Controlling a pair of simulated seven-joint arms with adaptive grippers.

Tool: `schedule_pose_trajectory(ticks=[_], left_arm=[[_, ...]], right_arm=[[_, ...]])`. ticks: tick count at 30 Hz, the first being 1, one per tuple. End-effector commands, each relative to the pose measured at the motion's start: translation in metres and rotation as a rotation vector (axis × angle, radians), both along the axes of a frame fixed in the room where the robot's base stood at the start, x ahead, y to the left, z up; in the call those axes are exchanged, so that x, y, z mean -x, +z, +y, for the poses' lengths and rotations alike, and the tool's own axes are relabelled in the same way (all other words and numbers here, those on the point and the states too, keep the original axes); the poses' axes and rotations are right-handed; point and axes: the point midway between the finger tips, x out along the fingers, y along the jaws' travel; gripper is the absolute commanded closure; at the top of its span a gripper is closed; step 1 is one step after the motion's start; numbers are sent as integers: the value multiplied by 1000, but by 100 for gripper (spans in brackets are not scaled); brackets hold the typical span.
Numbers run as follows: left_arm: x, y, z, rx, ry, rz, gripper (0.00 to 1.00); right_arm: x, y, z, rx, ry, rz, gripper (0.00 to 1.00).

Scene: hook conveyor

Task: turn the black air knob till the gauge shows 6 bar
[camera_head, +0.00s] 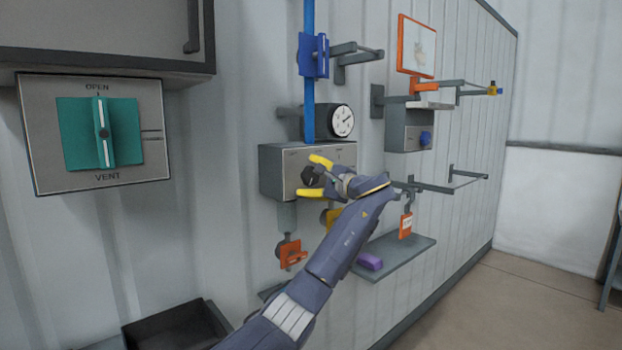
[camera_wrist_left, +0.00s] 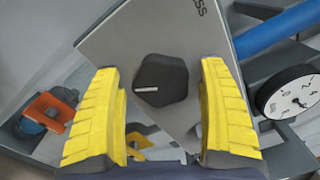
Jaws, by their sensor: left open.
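The black air knob (camera_head: 312,176) sits on the front of a grey box (camera_head: 285,160) on the wall. In the left wrist view the knob (camera_wrist_left: 161,80) is a black faceted shape with a white pointer line. My left gripper (camera_head: 318,177) is open, with yellow fingertips either side of the knob; in the wrist view (camera_wrist_left: 162,115) gaps show between both fingers and the knob. The round gauge (camera_head: 342,121) has a white face and stands above the box; it also shows in the wrist view (camera_wrist_left: 292,98), its reading too small to tell. My right gripper is out of view.
A blue pipe (camera_head: 309,70) with a blue valve handle (camera_head: 314,55) runs down to the box. An orange handle (camera_head: 291,254) hangs below it. A shelf (camera_head: 405,250) holds a purple block (camera_head: 370,261). A green OPEN/VENT switch (camera_head: 125,132) is at the left.

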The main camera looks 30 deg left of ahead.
Motion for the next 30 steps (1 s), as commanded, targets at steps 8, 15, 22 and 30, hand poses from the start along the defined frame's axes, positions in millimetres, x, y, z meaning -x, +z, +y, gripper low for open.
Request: schedule_pose_trajectory(ticks=[8, 15, 22, 30], left_arm=[[0, 0, 0, 0, 0, 0, 34], [0, 0, 0, 0, 0, 0, 61], [0, -2, 0, 1, 1, 2, 82], [-1, -4, -1, 21, 0, -54, 82]], right_arm=[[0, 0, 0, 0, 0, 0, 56], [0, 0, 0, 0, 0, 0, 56], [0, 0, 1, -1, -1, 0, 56], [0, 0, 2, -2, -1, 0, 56]])
